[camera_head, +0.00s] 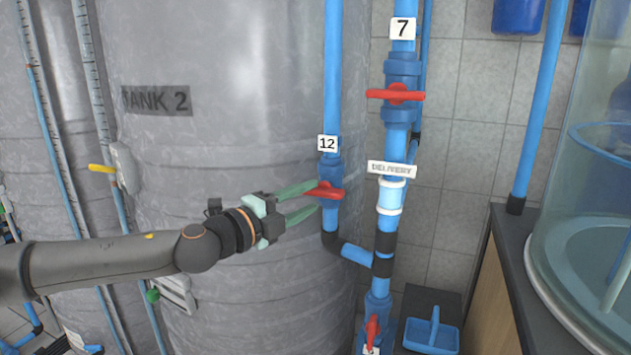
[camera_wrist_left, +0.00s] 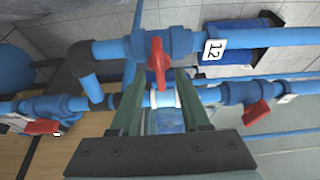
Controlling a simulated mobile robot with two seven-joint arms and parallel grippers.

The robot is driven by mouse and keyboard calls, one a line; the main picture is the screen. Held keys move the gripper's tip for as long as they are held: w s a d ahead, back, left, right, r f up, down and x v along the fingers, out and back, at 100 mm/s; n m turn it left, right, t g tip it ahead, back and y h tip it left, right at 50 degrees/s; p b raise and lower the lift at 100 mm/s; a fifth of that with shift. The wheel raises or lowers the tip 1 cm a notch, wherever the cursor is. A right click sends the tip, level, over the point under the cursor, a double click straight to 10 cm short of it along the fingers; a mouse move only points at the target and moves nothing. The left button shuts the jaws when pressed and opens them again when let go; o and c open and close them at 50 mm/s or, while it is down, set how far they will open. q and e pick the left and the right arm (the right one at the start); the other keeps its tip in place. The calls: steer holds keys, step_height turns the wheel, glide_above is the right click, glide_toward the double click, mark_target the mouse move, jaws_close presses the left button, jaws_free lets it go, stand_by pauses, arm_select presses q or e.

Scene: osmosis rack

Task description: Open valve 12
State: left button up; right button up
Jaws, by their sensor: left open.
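Valve 12 sits on a vertical blue pipe in front of Tank 2, below a white label "12" (camera_head: 327,144). Its red handle (camera_head: 328,191) lies crosswise to the pipe. My left gripper (camera_head: 317,198) reaches in from the left, open, with its green fingertips at the handle, one above and one below. In the left wrist view the red handle (camera_wrist_left: 158,62) shows between the tips of the open fingers (camera_wrist_left: 158,78); the label "12" (camera_wrist_left: 213,49) is to its right. I cannot tell whether either finger touches the handle. My right gripper is not in view.
Valve 7 (camera_head: 396,95), with a red crosswise handle, is on the thicker pipe to the right. A "DELIVERY" label (camera_head: 391,169) and a lower red-handled valve (camera_head: 373,330) are on that pipe. Tank 2 (camera_head: 230,110) stands close behind my gripper. A blue tray (camera_head: 431,335) is at lower right.

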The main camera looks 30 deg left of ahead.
mark_target(322, 192)
arm_select(q)
steer(key=shift+w+r+p, duration=0.2)
steer(key=shift+w+p, duration=0.35)
steer(key=shift+w, duration=0.25)
steer(key=shift+w+d+f+p, duration=0.2)
steer(key=shift+w+p, duration=0.15)
steer(key=shift+w, duration=0.25)
steer(key=shift+c, duration=0.3)
jaws_close()
